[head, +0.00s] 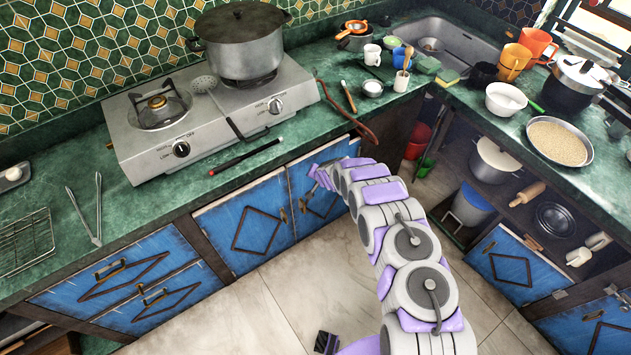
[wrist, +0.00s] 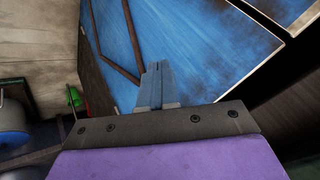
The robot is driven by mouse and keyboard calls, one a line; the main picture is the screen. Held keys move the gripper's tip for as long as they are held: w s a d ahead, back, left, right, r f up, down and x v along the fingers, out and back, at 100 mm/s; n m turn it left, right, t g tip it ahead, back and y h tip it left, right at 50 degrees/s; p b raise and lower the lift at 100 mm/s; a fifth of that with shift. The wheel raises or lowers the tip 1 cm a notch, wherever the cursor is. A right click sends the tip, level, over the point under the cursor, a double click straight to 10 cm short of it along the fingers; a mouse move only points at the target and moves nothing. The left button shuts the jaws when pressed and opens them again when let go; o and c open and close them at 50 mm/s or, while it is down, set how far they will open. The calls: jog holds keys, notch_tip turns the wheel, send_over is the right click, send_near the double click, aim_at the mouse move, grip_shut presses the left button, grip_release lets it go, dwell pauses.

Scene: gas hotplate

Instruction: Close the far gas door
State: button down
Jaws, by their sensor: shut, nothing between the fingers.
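Two blue cabinet doors with brown diamond trim are below the hotplate in the head view. The left one (head: 222,222) looks flush with the front. The right one, the far gas door (head: 300,182), is partly covered by my arm. My gripper (head: 320,174) is in front of it, near its upper part. In the wrist view my shut, empty fingers (wrist: 159,68) point at a blue door panel (wrist: 205,50) with brown trim. A dark gap runs along that panel's right edge. Whether the fingertips touch the panel, I cannot tell.
The grey gas hotplate (head: 215,148) with a large pot (head: 242,50) stands on the green counter (head: 140,205) above. The tiled floor (head: 240,315) in front is clear.

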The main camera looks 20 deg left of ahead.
jog(key=shift+s+r+p, duration=1.85)
jog(key=shift+s+r, duration=1.15)
jog(key=shift+r, duration=0.25)
jog(key=w+d+r+n+h, duration=0.1)
jog(key=w+d+r+h, duration=0.3)
jog(key=d+r, duration=1)
jog(key=s+d+r+g, duration=0.1)
jog(key=s+d+r, duration=0.2)
jog(key=d+r, duration=0.45)
jog(key=s+d+r+g, duration=0.1)
jog(key=s+d+r, duration=0.3)
jog(key=d+r, duration=0.35)
jog(key=s+d+r+m+g, duration=0.1)
jog(key=s+d+r, duration=0.2)
jog(key=s+r, duration=0.35)
jog(key=s+d+r+g, duration=0.15)
jog(key=s+r, duration=0.25)
jog(key=s, duration=0.6)
jog(key=s+d+r+g, duration=0.1)
jog(key=s+r, duration=0.1)
jog(key=s, duration=1.1)
jog(key=s+d+r+n+g+h, duration=0.1)
jog(key=s+r+g, duration=0.1)
jog(key=s, duration=1.2)
jog(key=shift+s, duration=0.2)
